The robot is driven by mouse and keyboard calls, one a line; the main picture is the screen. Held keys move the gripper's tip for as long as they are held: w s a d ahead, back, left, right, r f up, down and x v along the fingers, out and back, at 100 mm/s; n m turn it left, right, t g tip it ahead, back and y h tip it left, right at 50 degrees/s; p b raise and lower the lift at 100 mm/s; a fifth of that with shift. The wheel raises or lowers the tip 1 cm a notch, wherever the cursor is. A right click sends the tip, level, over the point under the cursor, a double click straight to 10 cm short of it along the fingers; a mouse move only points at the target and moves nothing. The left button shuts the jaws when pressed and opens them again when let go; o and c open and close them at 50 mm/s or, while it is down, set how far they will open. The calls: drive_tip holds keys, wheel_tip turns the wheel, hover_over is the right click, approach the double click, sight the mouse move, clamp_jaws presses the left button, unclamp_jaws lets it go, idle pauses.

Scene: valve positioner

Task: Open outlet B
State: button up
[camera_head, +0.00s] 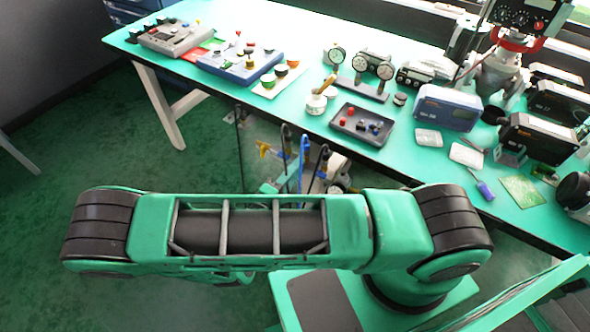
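I cannot make out an outlet marked B in the head view. A black box with a round dial and small knobs (524,14) sits at the top right, above a red collar (515,41) on a grey metal valve body (497,75). It is cut by the top edge of the picture. Whether the box carries the outlet, and how any outlet stands, is too small to tell. My green arm stretches across the lower middle, well in front of the table. My gripper does not show.
The green-topped table (300,110) holds two control panels (240,64), a gauge stand (362,87), a dark tray (362,124), a blue-grey instrument (447,108) and black instruments (537,139). Hoses and a yellow-handled fitting (264,149) are below its front edge.

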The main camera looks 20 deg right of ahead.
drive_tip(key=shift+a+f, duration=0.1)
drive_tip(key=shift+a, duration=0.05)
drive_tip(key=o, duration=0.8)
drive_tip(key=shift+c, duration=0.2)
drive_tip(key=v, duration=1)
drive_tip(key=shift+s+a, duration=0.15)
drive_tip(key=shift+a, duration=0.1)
